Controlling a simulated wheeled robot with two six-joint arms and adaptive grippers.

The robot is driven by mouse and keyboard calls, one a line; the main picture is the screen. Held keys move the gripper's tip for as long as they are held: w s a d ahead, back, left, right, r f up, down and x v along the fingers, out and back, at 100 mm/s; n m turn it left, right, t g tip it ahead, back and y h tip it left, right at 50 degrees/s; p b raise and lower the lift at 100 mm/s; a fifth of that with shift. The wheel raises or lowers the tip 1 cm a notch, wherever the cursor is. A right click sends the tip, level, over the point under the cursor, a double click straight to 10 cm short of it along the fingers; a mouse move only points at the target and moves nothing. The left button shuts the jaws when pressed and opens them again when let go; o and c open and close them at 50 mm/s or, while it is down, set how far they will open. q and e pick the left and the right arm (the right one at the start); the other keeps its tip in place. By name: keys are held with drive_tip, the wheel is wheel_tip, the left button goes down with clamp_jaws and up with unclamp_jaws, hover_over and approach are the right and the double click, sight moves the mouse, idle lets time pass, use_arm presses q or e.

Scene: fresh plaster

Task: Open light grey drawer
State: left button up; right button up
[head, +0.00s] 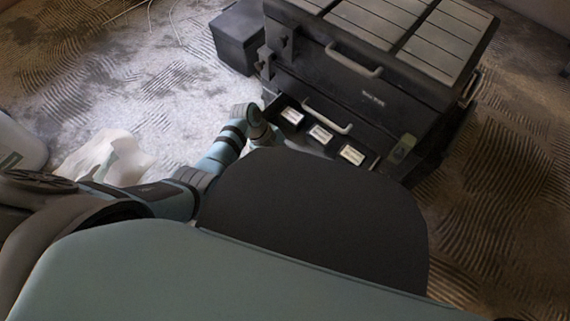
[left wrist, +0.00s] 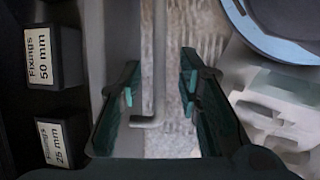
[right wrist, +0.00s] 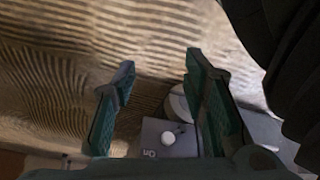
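The lower drawer of the dark tool chest (head: 370,95) stands out from the body in the head view, showing labelled boxes (head: 321,133) inside. In the left wrist view, the drawer's light grey front (left wrist: 118,35) runs beside its bar handle (left wrist: 147,121). My left gripper (left wrist: 160,75) is open, with one finger on each side of the handle and visible gaps. The head view shows my left arm at the drawer's left end; its fingers are hard to make out there. My right gripper (right wrist: 159,65) is open and empty, away from the drawer.
Two more handles, an upper one (head: 354,62) and a lower one (head: 328,116), sit above the open drawer. A dark box (head: 238,38) stands left of the chest. Crumpled white material (head: 108,157) lies on the floor at left.

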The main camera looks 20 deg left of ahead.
use_arm(q)
drive_tip(key=shift+d+f, duration=0.1)
drive_tip(key=shift+f, duration=0.2)
use_arm(e)
drive_tip(key=shift+w+a+r, duration=0.1)
drive_tip(key=shift+w+r, duration=0.1)
drive_tip(key=shift+r, duration=0.2)
use_arm(q)
drive_tip(key=shift+c, duration=0.3)
clamp_jaws()
drive_tip(key=s+p, duration=0.1)
drive_tip(key=p, duration=0.1)
drive_tip(key=s+a+p, duration=0.1)
drive_tip(key=s+p, duration=0.1)
drive_tip(key=s+a+p, duration=0.1)
drive_tip(key=s, duration=0.1)
drive_tip(key=shift+s+p, duration=0.15)
drive_tip(key=shift+p, duration=0.25)
drive_tip(key=shift+o, duration=0.3)
unclamp_jaws()
use_arm(e)
drive_tip(key=s+d+f+g, duration=0.1)
drive_tip(key=s+d, duration=0.2)
drive_tip(key=s, duration=0.5)
drive_tip(key=shift+f, duration=0.3)
